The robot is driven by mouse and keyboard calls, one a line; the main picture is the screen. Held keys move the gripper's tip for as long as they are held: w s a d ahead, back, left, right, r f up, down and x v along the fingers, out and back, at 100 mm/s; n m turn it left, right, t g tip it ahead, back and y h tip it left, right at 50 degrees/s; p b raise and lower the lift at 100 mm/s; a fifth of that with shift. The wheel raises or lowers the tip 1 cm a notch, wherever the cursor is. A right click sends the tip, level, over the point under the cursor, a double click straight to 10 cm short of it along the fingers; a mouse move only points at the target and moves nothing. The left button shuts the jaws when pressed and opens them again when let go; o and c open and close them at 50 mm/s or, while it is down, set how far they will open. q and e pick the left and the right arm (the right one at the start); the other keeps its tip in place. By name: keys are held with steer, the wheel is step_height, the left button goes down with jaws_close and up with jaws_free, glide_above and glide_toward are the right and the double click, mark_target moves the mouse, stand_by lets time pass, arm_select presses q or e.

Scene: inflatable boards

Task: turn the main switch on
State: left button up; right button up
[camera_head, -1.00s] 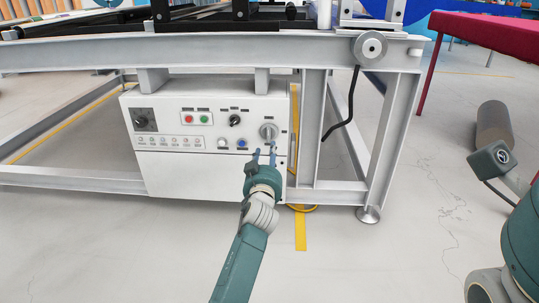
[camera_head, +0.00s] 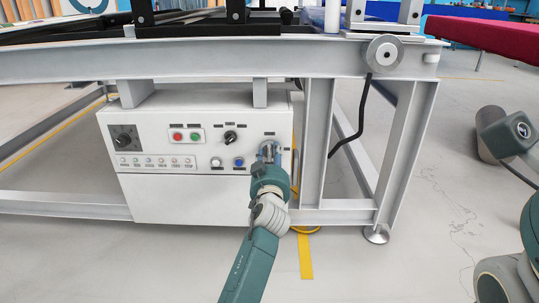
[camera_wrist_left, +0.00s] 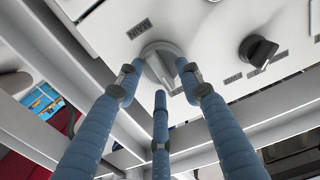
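The control box (camera_head: 210,208) is white and hangs under the grey metal frame. A large grey rotary switch (camera_head: 268,145) sits at the right of its panel, mostly hidden behind my left gripper (camera_head: 271,156). In the left wrist view the round grey switch (camera_wrist_left: 155,50) with its raised handle lies just ahead of the three blue fingers of the gripper (camera_wrist_left: 158,78). The fingers are spread, two at its sides and one below. Contact with the handle cannot be told. My right gripper is out of view; only part of my right arm shows at the right edge.
Frame legs (camera_head: 315,145) stand just right of the box. A black cable (camera_head: 352,135) hangs there.

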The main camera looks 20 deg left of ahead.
arm_select(q)
jaws_close()
